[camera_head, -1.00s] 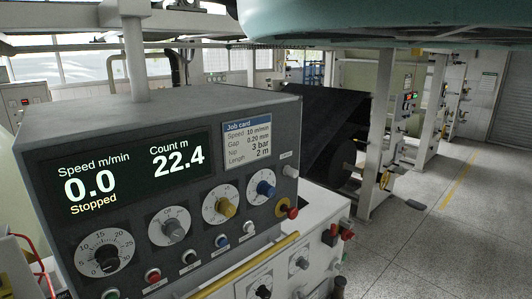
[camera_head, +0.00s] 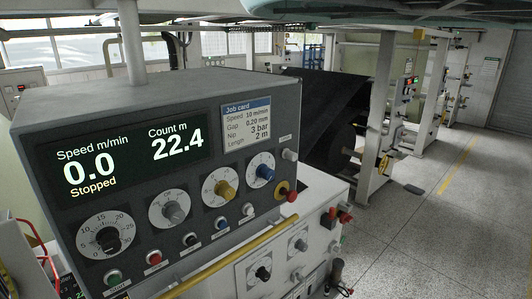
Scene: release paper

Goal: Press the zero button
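The control panel (camera_head: 140,200) is a dark grey console box at the left and middle of the head view. Its display (camera_head: 120,160) reads speed 0.0 m/min, Stopped, and count 22.4 m. Along its lower edge run a green button (camera_head: 113,278), a red button (camera_head: 153,257), a black button (camera_head: 190,239), a blue button (camera_head: 221,222) and a white button (camera_head: 247,209). The small labels under them are mostly too small to read, so I cannot tell which is the zero button. My gripper is not in view.
Several dials, among them a black knob (camera_head: 108,240), sit above the buttons. A red mushroom button (camera_head: 291,196) is at the panel's right end. A yellow rail (camera_head: 225,266) runs below. A large black roll (camera_head: 325,115) stands behind; the floor (camera_head: 450,225) at right is clear.

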